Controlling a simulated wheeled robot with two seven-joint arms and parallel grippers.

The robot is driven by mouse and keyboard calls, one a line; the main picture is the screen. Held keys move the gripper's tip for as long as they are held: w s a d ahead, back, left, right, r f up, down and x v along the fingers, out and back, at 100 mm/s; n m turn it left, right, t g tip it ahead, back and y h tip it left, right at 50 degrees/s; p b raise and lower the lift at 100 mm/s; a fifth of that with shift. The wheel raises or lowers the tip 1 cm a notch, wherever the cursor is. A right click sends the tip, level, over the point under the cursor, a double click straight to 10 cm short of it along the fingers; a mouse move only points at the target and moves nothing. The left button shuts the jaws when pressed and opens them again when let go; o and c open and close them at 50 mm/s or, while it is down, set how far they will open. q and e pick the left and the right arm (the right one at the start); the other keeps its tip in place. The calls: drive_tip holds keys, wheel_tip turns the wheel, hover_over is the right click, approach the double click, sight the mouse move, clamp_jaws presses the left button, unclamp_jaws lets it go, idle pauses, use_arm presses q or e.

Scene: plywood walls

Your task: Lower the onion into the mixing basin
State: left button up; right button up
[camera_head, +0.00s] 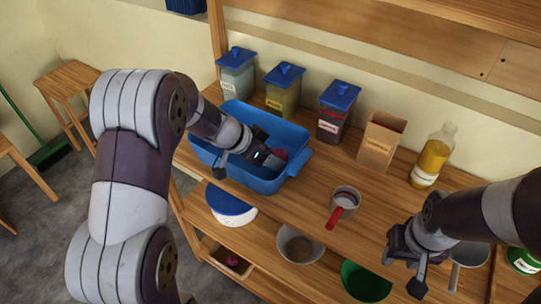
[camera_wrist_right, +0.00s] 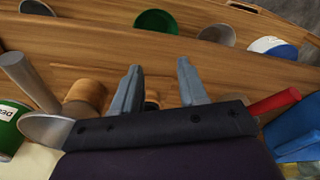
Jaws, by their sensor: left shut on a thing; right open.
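The blue mixing basin (camera_head: 213,153) stands on the worktop. My left gripper (camera_head: 274,158) reaches down into the basin, near its right end. It is shut on the onion (camera_head: 281,154), of which only a small reddish part shows. Whether the onion touches the basin floor cannot be told. My right gripper (camera_head: 402,272) is open and empty over the front right of the worktop; its two fingers stand apart in the right wrist view (camera_wrist_right: 160,88).
Lidded jars (camera_head: 284,92), a carton (camera_head: 381,141) and an oil bottle (camera_head: 433,156) line the back. A red-handled cup (camera_head: 345,198) stands right of the basin. Bowls (camera_head: 299,245) and a small box (camera_head: 229,262) sit on the shelf below. The worktop's middle is mostly clear.

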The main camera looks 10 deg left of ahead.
use_arm(q)
drive_tip(key=shift+f, duration=0.25)
use_arm(e)
drive_tip(key=shift+f, duration=0.3)
use_arm(q)
drive_tip(key=o, duration=1.2)
use_arm(e)
drive_tip(key=shift+f+b, duration=0.15)
drive_tip(key=shift+b, duration=0.2)
use_arm(q)
drive_tip(key=v, duration=1.2)
drive_tip(key=shift+s+a+r, duration=0.1)
drive_tip(key=shift+a+r, duration=0.1)
drive_tip(key=shift+r, duration=0.15)
